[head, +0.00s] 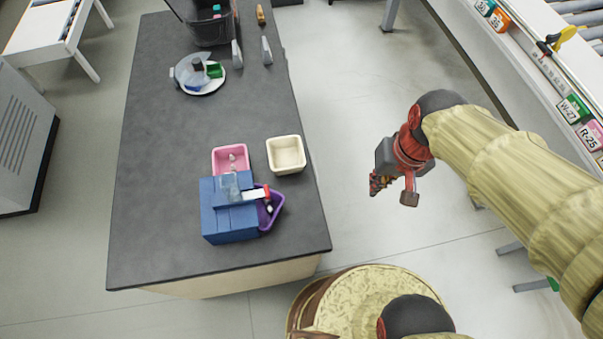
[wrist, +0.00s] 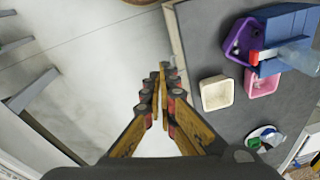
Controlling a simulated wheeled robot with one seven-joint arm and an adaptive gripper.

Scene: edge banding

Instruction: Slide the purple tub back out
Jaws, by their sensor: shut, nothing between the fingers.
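The purple tub (head: 277,206) sits at the right side of the blue box-like machine (head: 228,220) on the dark table. Its inner end is hidden by the machine, and small items lie in it. It also shows in the wrist view (wrist: 233,42), beside the blue body (wrist: 288,24). A white bar with a red end (head: 256,194) reaches over the tub. My gripper (head: 376,184) is shut and empty, to the right of the table over the floor, well apart from the tub. Its closed fingers show in the wrist view (wrist: 160,92).
A pink tub (head: 219,160) and a cream tub (head: 286,155) stand behind the machine. A round plate with small items (head: 203,88) and a black basket (head: 205,30) are farther back. The table's right edge (head: 313,190) lies between my gripper and the tubs. Open floor surrounds the gripper.

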